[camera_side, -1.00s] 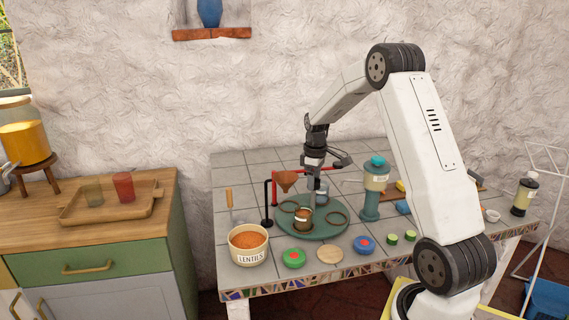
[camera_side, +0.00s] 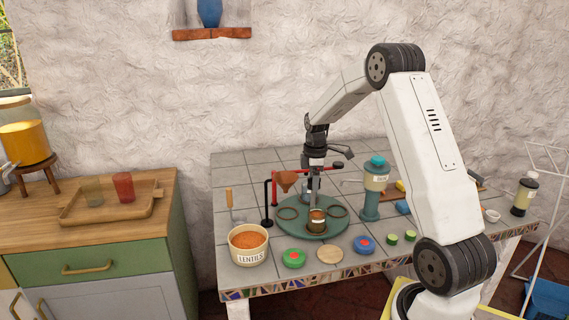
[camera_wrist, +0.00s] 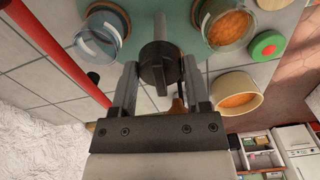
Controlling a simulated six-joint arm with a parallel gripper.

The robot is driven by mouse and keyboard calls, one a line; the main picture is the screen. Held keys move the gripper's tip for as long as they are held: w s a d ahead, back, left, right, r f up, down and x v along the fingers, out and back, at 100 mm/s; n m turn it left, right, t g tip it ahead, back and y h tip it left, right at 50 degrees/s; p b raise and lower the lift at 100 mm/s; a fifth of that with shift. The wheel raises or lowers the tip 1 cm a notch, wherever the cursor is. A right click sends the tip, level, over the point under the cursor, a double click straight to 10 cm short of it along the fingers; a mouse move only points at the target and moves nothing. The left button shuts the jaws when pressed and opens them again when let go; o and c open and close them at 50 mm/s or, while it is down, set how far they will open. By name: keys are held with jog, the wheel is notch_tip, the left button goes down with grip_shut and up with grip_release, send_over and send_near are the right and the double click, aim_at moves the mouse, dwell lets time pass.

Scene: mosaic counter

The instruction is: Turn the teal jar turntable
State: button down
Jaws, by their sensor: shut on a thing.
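The teal turntable (camera_side: 309,236) lies flat on the tiled counter. A glass jar with orange lentils (camera_side: 317,226) stands on its front part; in the wrist view the lentil jar (camera_wrist: 229,24) is at the top right. A seemingly empty glass jar (camera_wrist: 99,38) shows at the top left there. Empty ring seats (camera_side: 287,213) show on the turntable. My gripper (camera_side: 314,199) points down over the turntable's middle. In the wrist view my gripper (camera_wrist: 160,80) is shut on a dark knob (camera_wrist: 157,66) between its fingers. The knob is hidden in the side view.
A red arm with a copper funnel (camera_side: 286,181) reaches over the turntable's back left. A lentil bowl (camera_side: 248,256), a green lid (camera_side: 293,259), a wooden disc (camera_side: 329,254) and a blue lid (camera_side: 364,245) line the front. A teal dispenser (camera_side: 374,190) stands close on the right.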

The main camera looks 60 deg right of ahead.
jog(key=shift+n, duration=1.1)
jog(key=shift+c, duration=1.7)
grip_release()
jog(key=shift+r, duration=0.15)
jog(key=shift+r, duration=3.8)
